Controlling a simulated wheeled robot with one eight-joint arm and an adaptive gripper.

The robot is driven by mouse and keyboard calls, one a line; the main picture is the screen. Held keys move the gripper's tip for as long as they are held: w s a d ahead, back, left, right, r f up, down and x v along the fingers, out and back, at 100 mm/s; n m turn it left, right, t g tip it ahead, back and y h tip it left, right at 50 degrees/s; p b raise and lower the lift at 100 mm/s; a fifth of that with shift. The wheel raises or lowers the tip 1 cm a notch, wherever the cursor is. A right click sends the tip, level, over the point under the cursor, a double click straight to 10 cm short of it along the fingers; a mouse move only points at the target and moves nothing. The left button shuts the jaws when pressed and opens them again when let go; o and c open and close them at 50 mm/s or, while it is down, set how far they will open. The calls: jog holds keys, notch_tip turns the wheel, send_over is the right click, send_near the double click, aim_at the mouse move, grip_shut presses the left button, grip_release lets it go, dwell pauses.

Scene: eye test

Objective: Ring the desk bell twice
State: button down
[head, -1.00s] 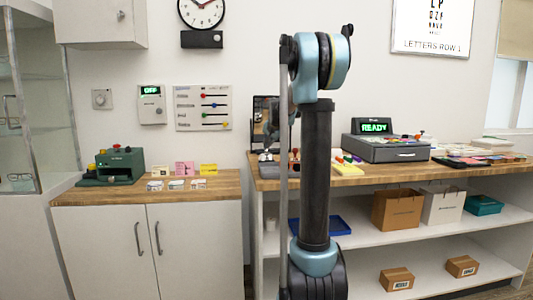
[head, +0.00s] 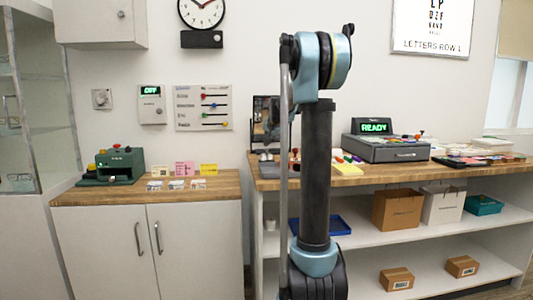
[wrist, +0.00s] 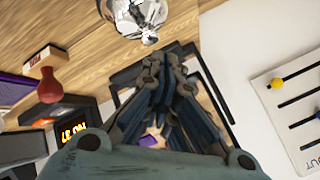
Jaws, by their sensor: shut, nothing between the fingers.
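The desk bell (wrist: 143,14) appears to be the shiny silver dome at the top edge of the wrist view, with a small knob at its lower side. It is cut off by the frame edge. It rests on the wooden counter. My gripper (wrist: 165,58) is shut and empty. Its fingertips point toward the bell and look apart from it in the picture; the exact gap cannot be told. In the head view my arm's column hides much of the counter there, and I cannot make out the bell.
A dark box with a lit orange display (wrist: 75,130) and a red bulb-shaped thing (wrist: 49,86) are left of my gripper. A slider panel (wrist: 290,110) is at the right. In the head view, a grey register (head: 385,149) stands on the right counter (head: 400,174).

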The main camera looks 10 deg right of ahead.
jog(key=shift+r, duration=0.1)
jog(key=shift+r, duration=2.5)
dwell(0.4)
notch_tip(320, 180, up, 4)
jog(key=shift+w+f, duration=0.1)
jog(key=shift+f, duration=0.1)
jog(key=shift+f, duration=4.45)
